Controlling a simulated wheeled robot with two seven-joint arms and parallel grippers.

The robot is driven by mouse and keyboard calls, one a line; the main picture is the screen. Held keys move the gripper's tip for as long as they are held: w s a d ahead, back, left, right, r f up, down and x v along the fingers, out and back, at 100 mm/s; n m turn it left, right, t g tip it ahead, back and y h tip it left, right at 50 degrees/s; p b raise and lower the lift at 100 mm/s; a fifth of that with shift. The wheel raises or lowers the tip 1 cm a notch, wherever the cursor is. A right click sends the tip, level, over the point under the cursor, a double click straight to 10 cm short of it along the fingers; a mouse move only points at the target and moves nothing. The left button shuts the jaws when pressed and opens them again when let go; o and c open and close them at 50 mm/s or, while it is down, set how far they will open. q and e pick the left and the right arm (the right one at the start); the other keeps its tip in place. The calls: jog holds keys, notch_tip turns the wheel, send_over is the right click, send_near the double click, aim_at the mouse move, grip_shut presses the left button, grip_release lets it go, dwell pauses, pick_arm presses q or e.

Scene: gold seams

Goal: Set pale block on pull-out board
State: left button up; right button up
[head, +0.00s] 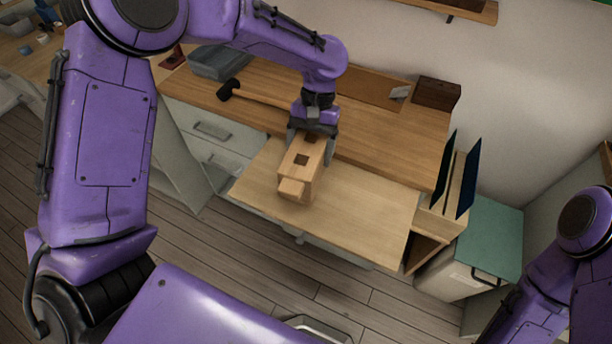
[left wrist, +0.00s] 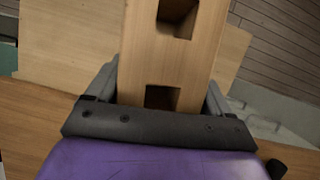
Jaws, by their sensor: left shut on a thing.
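The pale block (head: 299,177) is a light wooden piece with dark square holes and a narrower end. My left gripper (head: 313,140) is shut on the pale block from above, near its far end. In the left wrist view the block (left wrist: 170,60) runs up between the two fingers of the left gripper (left wrist: 160,95), with two square holes showing. The pull-out board (head: 365,212) is a pale flat panel drawn out from the bench. The block is over the board; whether it touches the board I cannot tell. My right gripper is out of view.
The bench top (head: 400,140) behind carries a hammer (head: 250,95), a grey bin (head: 222,62) and a dark wooden block (head: 436,93). A rack with dark upright panels (head: 468,180) stands right of the board. The board's right part is clear.

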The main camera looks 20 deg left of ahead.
pick_arm(q)
jog(key=s+d+r+n+t+h+p, duration=0.2)
jog(key=s+d+r+n, duration=0.1)
jog(key=s+d+n, duration=0.45)
jog(key=s+d+r+n+t+h+p, duration=0.25)
jog(key=s+d+n, duration=0.35)
jog(key=n, duration=0.3)
jog(key=w+a+f, duration=0.2)
jog(key=w+f, duration=0.1)
jog(key=f, duration=0.1)
jog(key=w+a+f, duration=0.3)
jog(key=w+f, duration=0.1)
jog(key=w+a+f, duration=0.3)
jog(key=w+f, duration=0.1)
jog(key=shift+w+f, duration=0.1)
jog(key=shift+w, duration=0.05)
